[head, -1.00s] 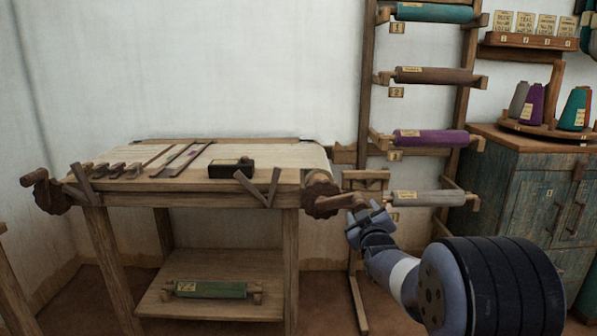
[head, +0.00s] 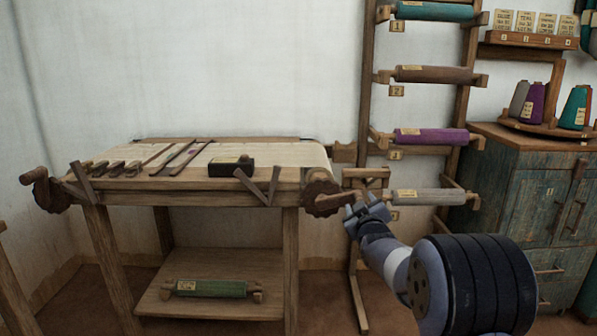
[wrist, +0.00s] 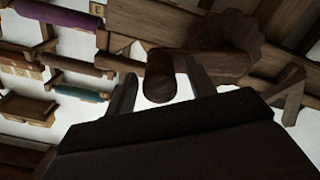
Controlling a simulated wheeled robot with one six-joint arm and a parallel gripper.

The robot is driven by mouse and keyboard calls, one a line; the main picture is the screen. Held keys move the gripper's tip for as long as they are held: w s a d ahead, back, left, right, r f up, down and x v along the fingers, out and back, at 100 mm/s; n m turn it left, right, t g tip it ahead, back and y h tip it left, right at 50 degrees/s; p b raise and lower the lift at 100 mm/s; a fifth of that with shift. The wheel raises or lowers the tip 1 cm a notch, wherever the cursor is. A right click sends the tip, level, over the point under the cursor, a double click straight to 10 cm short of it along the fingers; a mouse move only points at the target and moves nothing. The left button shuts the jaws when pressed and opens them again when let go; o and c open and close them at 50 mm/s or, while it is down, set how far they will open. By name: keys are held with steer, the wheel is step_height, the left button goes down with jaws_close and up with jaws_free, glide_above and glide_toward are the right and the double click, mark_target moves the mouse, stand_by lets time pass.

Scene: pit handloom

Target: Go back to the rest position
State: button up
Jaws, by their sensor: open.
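My gripper (head: 363,208) is open at the right end of the loom table (head: 225,187), close to the wooden crank handle (head: 335,201) of the toothed wheel (head: 316,190). In the wrist view the two fingers of my gripper (wrist: 161,72) stand apart on either side of the handle (wrist: 158,88). Gaps show between the handle and the fingers, so it is not clamped. The toothed wheel (wrist: 225,40) lies just beyond. How far the handle reaches in between the fingers is hard to tell.
A rack post (head: 366,80) with several numbered rollers rises behind my gripper. A cabinet (head: 535,205) with yarn cones on top stands at the right. A black block (head: 231,168) and sticks lie on the loom. A green roller (head: 211,288) sits on its lower shelf.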

steer(key=shift+w+f, duration=0.1)
steer(key=shift+w, duration=0.6)
steer(key=shift+w+f+m, duration=0.1)
steer(key=shift+f+m, duration=0.1)
steer(key=shift+m, duration=0.1)
steer(key=shift+d+f+m, duration=0.15)
steer(key=shift+f+m, duration=0.6)
steer(key=shift+m, duration=0.05)
step_height(320, 180, down, 5)
steer(key=a+m+p, duration=0.1)
steer(key=m+p, duration=0.2)
steer(key=m, duration=0.4)
steer(key=s, duration=0.9)
steer(key=shift+a+f+p, duration=0.15)
steer(key=shift+f+p, duration=0.05)
steer(key=shift+p, duration=0.1)
